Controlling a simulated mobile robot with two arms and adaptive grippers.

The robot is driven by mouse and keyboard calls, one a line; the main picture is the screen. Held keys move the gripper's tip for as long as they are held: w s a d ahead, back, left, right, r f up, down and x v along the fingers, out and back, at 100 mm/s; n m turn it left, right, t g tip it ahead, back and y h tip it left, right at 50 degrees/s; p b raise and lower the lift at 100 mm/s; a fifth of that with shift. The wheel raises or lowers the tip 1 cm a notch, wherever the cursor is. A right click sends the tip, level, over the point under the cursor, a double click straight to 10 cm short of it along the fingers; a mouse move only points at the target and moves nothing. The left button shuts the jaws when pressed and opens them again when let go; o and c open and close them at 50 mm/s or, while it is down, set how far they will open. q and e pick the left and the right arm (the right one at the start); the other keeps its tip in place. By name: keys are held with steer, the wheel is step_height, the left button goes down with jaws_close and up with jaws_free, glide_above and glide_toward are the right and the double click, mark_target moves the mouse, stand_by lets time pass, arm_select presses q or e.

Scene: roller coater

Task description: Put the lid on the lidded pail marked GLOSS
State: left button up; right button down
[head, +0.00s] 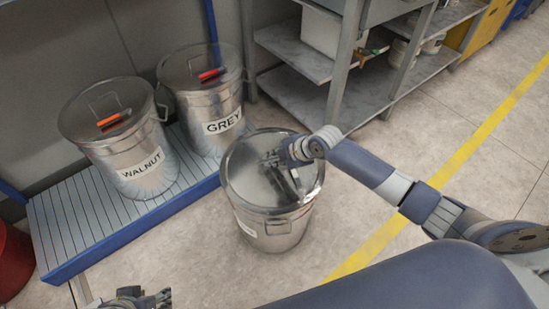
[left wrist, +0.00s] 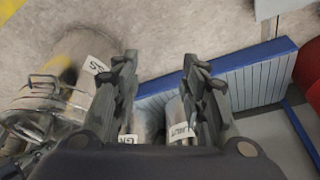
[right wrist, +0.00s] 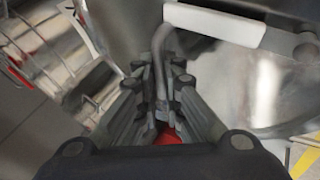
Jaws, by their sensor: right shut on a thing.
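The metal pail (head: 277,235) stands on the floor in the middle of the head view. Its white label (head: 246,226) is turned away there; the left wrist view shows only part of its lettering (left wrist: 96,65). The round metal lid (head: 243,171) is at the pail's top, over its rim; I cannot tell whether it is fully seated. My right gripper (head: 283,160) is above the lid, shut on its handle (right wrist: 160,65), a bent metal bar with red (right wrist: 168,135) between the fingers. My left gripper (left wrist: 160,72) is open and empty, away from the pail.
Two lidded pails, WALNUT (head: 140,172) and GREY (head: 215,110), stand on a blue-edged ribbed platform (head: 75,215) at left. Metal shelving (head: 290,55) stands behind. A red drum (head: 12,262) is at the left edge. The floor to the right is clear.

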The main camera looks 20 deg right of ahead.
arm_select(q)
steer(key=shift+w+d, duration=0.1)
steer(key=shift+w, duration=0.15)
steer(key=shift+w, duration=0.25)
arm_select(e)
steer(key=shift+f, duration=0.1)
arm_select(q)
steer(key=shift+w+d+t, duration=0.1)
steer(key=shift+w+t, duration=0.05)
steer(key=shift+t, duration=0.15)
steer(key=shift+w+r, duration=0.1)
steer(key=shift+w, duration=0.2)
arm_select(e)
steer(key=shift+f, duration=0.15)
arm_select(q)
steer(key=shift+w+d+r+t+b, duration=0.1)
steer(key=shift+w+d+t+b, duration=0.1)
steer(key=shift+w, duration=0.15)
steer(key=shift+w+d+r+t+b, duration=0.1)
steer(key=shift+w+t+b, duration=0.1)
steer(key=shift+w, duration=0.1)
arm_select(e)
steer(key=shift+f, duration=0.25)
steer(key=c, duration=1.7)
jaws_free()
steer(key=shift+o, duration=0.2)
